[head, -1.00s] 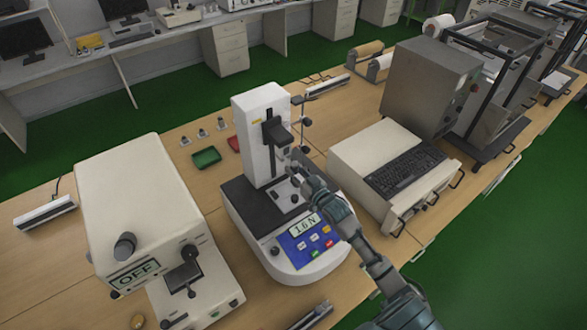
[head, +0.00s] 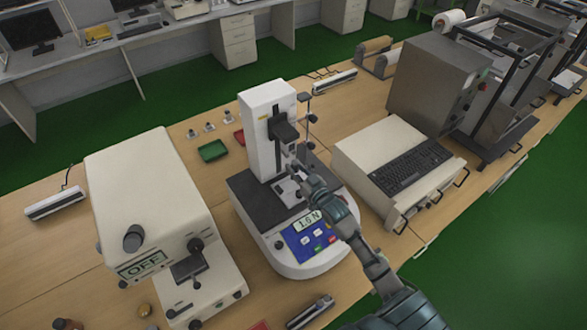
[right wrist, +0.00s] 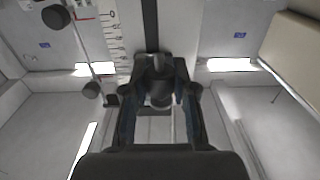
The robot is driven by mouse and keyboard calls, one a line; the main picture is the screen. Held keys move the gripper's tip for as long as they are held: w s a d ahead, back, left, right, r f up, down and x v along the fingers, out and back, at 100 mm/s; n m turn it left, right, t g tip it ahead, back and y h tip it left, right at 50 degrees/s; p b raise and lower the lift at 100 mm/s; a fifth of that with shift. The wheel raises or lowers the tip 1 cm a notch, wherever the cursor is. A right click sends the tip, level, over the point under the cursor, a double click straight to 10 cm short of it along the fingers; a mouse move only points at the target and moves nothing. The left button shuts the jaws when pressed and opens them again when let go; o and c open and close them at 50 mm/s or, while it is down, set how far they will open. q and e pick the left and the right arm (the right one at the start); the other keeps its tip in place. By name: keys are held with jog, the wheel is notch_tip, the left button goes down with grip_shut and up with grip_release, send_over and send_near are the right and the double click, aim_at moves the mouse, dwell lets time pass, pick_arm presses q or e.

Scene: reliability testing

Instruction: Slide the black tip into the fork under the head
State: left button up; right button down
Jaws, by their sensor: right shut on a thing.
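The white force tester (head: 266,100) stands on the bench, with its dark head (head: 284,130) on the front of its column. My right gripper (head: 294,168) is just below and in front of this head, over the tester's base. In the right wrist view its two fingers (right wrist: 161,98) are shut on a small dark cylindrical piece, the black tip (right wrist: 160,90). The fork under the head is too small and dark to make out, so I cannot tell whether the tip touches it. My left gripper is out of view.
A white instrument reading OFF (head: 140,190) stands at the left. A box with a keyboard (head: 400,170) stands close to the right of my right arm. A green tray (head: 213,150) and several small metal parts (head: 209,127) lie left of the column.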

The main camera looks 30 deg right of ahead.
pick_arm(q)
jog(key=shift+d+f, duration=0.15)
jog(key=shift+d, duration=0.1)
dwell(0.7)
